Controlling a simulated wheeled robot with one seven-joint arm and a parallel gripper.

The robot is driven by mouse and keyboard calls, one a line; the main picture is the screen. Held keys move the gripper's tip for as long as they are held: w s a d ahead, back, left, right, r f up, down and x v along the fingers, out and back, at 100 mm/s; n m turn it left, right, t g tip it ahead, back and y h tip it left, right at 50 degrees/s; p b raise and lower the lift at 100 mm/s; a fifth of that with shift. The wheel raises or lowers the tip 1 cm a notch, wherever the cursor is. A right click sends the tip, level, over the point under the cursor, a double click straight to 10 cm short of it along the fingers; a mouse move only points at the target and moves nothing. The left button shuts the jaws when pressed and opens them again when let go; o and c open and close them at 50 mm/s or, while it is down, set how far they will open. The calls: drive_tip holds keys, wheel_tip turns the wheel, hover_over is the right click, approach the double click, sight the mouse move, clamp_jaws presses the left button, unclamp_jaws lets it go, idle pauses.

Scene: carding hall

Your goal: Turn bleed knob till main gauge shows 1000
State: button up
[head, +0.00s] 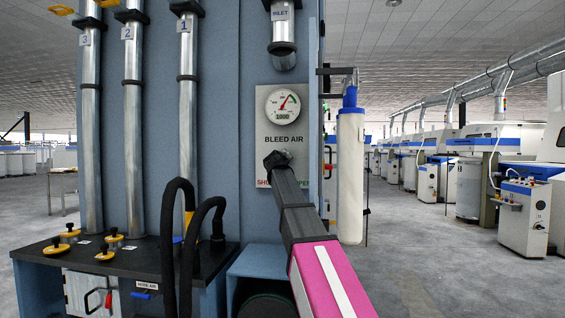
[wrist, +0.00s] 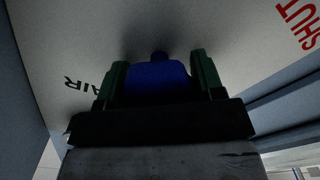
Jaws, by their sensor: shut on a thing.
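The main gauge (head: 283,103) is a round white dial on a grey plate, above the words BLEED AIR. Its red needle points up and to the right, near the green part of the scale. A small window low on the dial reads what looks like 1000. The blue bleed knob (wrist: 158,84) sits between the two green fingers of my gripper (wrist: 160,74), which is shut on it at the panel face. In the head view my gripper (head: 275,158) hides the knob below the BLEED AIR label.
Numbered pipes (head: 133,130) stand at the left. A hanging white cylinder (head: 350,175) is close to the right of my arm.

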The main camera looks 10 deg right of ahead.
drive_tip(key=o, duration=0.9)
drive_tip(key=v, duration=1)
drive_tip(key=shift+s+a, duration=0.15)
drive_tip(key=shift+s, duration=0.25)
